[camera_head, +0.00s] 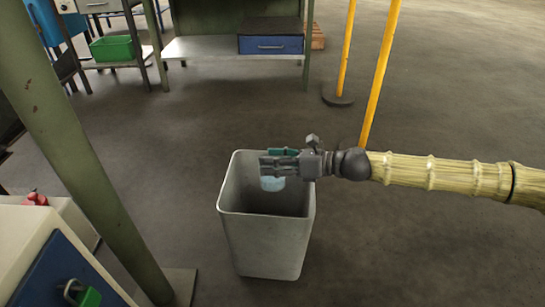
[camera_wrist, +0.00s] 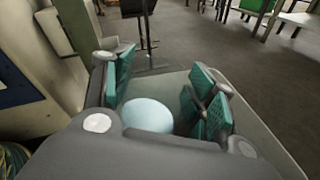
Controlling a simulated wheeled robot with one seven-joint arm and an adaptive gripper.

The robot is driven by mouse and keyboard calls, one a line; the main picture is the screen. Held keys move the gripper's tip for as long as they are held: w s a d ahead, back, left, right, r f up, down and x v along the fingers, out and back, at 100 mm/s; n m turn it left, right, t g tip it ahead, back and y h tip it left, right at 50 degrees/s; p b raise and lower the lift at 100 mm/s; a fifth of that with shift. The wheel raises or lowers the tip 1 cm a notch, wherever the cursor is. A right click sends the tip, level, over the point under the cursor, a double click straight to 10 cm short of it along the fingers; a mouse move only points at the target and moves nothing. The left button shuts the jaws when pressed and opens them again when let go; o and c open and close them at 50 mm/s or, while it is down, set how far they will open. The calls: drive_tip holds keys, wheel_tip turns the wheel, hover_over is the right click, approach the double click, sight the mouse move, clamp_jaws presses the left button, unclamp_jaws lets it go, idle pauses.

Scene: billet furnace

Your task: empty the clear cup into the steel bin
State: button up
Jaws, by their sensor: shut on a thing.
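The steel bin (camera_head: 266,245) is a tall grey open-topped container standing on the floor in the middle of the head view. My gripper (camera_head: 278,161) is over the bin's opening, reaching in from the right. It is shut on the clear cup (camera_head: 272,183), a pale bluish see-through thing that shows just below the fingers. In the wrist view the cup (camera_wrist: 148,115) appears as a pale round shape between the teal finger pads, with the bin's rim (camera_wrist: 262,133) around it. I cannot tell the cup's tilt or what is inside it.
A green post (camera_head: 95,160) and a white cabinet with a blue front (camera_head: 60,262) stand left of the bin. A yellow post (camera_head: 381,70) rises behind my arm. A workbench with a blue drawer (camera_head: 271,45) is at the back. The floor at right is clear.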

sight(271, 154)
drive_tip(key=shift+w+r+m+g+h+p, duration=0.1)
drive_tip(key=shift+r+m+g+h+p, duration=0.7)
drive_tip(key=shift+p, duration=2.95)
drive_tip(key=m+p, duration=0.1)
drive_tip(key=p, duration=0.3)
drive_tip(key=shift+w+r+m+g, duration=0.1)
drive_tip(key=shift+w+m+g, duration=0.1)
drive_tip(key=shift+m+g, duration=0.15)
drive_tip(key=shift+r+m+p, duration=0.1)
drive_tip(key=shift+m+p, duration=0.15)
drive_tip(key=shift+p, duration=0.25)
drive_tip(key=shift+a, duration=0.1)
drive_tip(key=m+g+p, duration=0.1)
drive_tip(key=p, duration=0.5)
drive_tip(key=w+r+m+g+h+p, duration=0.1)
drive_tip(key=p, duration=0.5)
drive_tip(key=shift+w+a+m+g, duration=0.1)
drive_tip(key=shift+m+g, duration=0.25)
drive_tip(key=shift+m, duration=0.05)
drive_tip(key=p, duration=0.2)
drive_tip(key=m+g+p, duration=0.1)
drive_tip(key=p, duration=0.2)
drive_tip(key=shift+w+a+m+g+h, duration=0.1)
drive_tip(key=shift+w+m+g+h, duration=0.2)
drive_tip(key=shift+w+h, duration=0.1)
drive_tip(key=shift+w+m+g+p, duration=0.2)
drive_tip(key=shift+m+g+p, duration=0.25)
drive_tip(key=shift+p, duration=0.3)
